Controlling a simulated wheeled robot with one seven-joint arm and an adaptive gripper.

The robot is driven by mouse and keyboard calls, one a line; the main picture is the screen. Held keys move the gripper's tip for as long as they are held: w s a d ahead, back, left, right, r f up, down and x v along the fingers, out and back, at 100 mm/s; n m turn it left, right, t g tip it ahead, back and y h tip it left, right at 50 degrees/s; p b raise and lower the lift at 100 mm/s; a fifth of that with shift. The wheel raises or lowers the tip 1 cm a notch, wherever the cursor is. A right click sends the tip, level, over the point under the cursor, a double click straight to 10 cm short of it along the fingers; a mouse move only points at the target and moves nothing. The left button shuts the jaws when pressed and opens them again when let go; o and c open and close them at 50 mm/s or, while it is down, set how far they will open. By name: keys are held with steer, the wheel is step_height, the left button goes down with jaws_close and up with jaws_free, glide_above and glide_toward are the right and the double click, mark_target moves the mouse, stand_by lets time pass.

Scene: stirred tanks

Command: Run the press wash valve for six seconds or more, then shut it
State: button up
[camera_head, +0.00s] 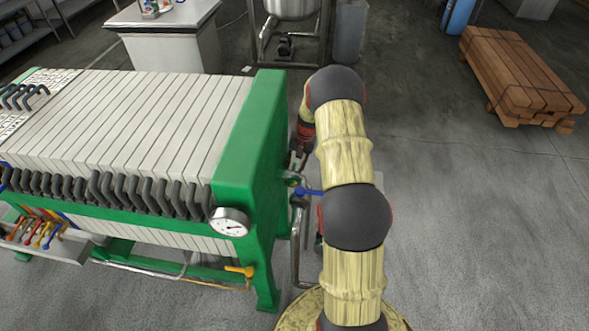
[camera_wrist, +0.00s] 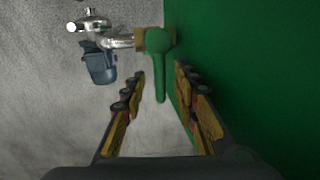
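The filter press has a green end frame (camera_head: 250,135) beside my arm. In the wrist view, a valve with a green lever (camera_wrist: 159,75) sits on a brass fitting by the green panel (camera_wrist: 245,70). The lever points down in the picture, toward my gripper. My gripper (camera_wrist: 160,82) is open, its fingers either side of the lever's free end; I cannot tell contact. In the head view my gripper (camera_head: 297,160) is small and partly hidden at the press's end. A blue lever (camera_head: 309,192) shows just below it. No valve label is readable.
A pressure gauge (camera_head: 230,222) and a yellow lever (camera_head: 240,270) are on the press's near side. A silver pipe fitting (camera_wrist: 92,24) with a blue-grey part (camera_wrist: 100,66) lies beside the valve. Stacked timber (camera_head: 520,75) is far right; the floor between is clear.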

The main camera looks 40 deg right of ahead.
steer(key=shift+f, duration=0.1)
steer(key=shift+c, duration=1.2)
jaws_close()
